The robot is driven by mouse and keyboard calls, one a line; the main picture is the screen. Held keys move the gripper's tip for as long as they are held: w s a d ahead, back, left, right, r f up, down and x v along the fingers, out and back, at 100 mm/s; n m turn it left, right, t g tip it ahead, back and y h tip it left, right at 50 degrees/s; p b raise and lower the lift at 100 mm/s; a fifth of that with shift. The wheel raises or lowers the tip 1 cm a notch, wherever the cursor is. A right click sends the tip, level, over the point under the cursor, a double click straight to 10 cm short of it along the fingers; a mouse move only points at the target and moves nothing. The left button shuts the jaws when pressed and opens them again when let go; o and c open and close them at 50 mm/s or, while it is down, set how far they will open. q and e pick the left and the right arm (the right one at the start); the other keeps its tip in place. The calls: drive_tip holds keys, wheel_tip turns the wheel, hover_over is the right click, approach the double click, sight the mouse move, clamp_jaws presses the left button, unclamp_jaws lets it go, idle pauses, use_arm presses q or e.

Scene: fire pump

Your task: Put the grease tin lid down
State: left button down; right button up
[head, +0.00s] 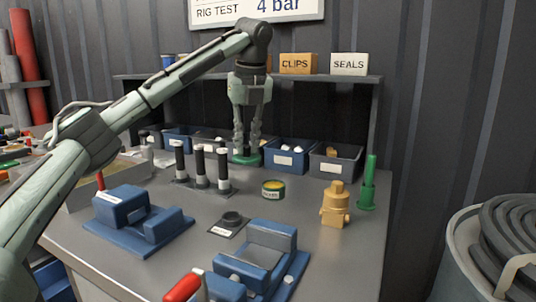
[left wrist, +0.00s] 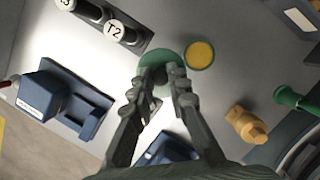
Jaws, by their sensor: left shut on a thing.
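My left gripper (head: 247,148) points down and is shut on the green grease tin lid (head: 238,160). In the left wrist view the lid (left wrist: 152,62) sits at the fingertips (left wrist: 168,73), partly hidden by them. The lid looks roughly flat; any gap between it and the bench cannot be told. The open grease tin (head: 273,190), with yellow grease inside, stands upright on the bench. In the left wrist view the tin (left wrist: 201,55) is just right of the lid. My right gripper is not in view.
Blue bins (head: 290,158) line the back. Black T-marked posts (head: 200,165) stand to the left. A yellow hydrant-like part (head: 335,207) and green nozzle (head: 368,180) stand at right. Blue fixtures (head: 135,215) and a dark ring on a plate (head: 231,219) are in front. Bare bench lies around the tin.

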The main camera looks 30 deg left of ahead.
use_arm(q)
drive_tip(key=s+a+r, duration=0.2)
drive_tip(key=s+r, duration=0.1)
drive_tip(key=s+d+f+m+h, duration=0.2)
drive_tip(key=s+d+f+m, duration=0.1)
drive_tip(key=s+d+m, duration=0.55)
drive_tip(key=shift+m+t, duration=0.25)
drive_tip(key=shift+t, duration=0.15)
drive_tip(key=w+d+f, duration=0.1)
drive_tip(key=w+f, duration=0.1)
drive_tip(key=w+d+f, duration=0.2)
drive_tip(key=w, duration=0.1)
drive_tip(key=w+d+f, duration=0.2)
drive_tip(key=shift+w+d+f, duration=0.1)
drive_tip(key=shift+w, duration=0.15)
drive_tip(key=shift+w+d+f, duration=0.15)
drive_tip(key=shift+w+f, duration=0.15)
drive_tip(key=shift+f, duration=0.1)
wheel_tip(320, 180, down, 3)
drive_tip(key=shift+f, duration=0.4)
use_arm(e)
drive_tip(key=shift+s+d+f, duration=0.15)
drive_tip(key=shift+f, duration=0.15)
